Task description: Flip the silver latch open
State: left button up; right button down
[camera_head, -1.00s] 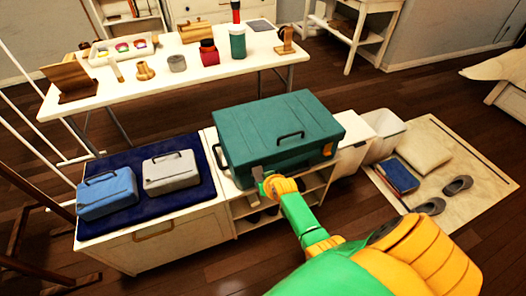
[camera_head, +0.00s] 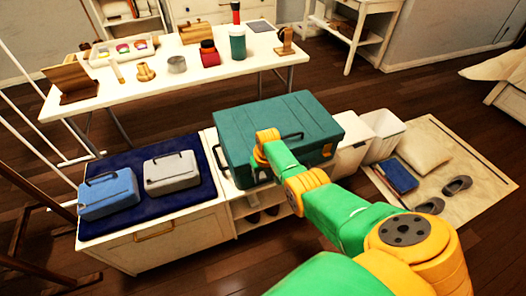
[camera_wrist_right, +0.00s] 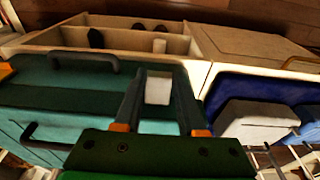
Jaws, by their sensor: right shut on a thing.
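The teal case (camera_head: 295,108) lies on the low white cabinet in the head view, with its lid down and a dark handle on top. My right arm reaches over its front left part, and its fingers are hidden there. In the right wrist view, my right gripper (camera_wrist_right: 160,73) has its two dark fingers around a pale silver latch (camera_wrist_right: 158,90) and is shut on it. The latch is out of sight in the head view. The teal case (camera_wrist_right: 50,80) fills the left and middle of the wrist view. My left gripper is not in view.
A blue box (camera_head: 107,193) and a grey box (camera_head: 171,172) sit on a navy mat (camera_head: 125,219) left of the case. White bins (camera_head: 385,136) stand to its right. A white table (camera_head: 120,99) with small objects stands behind.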

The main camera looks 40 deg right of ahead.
dwell(0.3)
jog(key=shift+c, duration=2.4)
grip_release()
notch_tip(320, 180, up, 7)
jog(key=s+p, duration=0.1)
jog(key=p, duration=0.4)
jog(key=shift+a, duration=0.15)
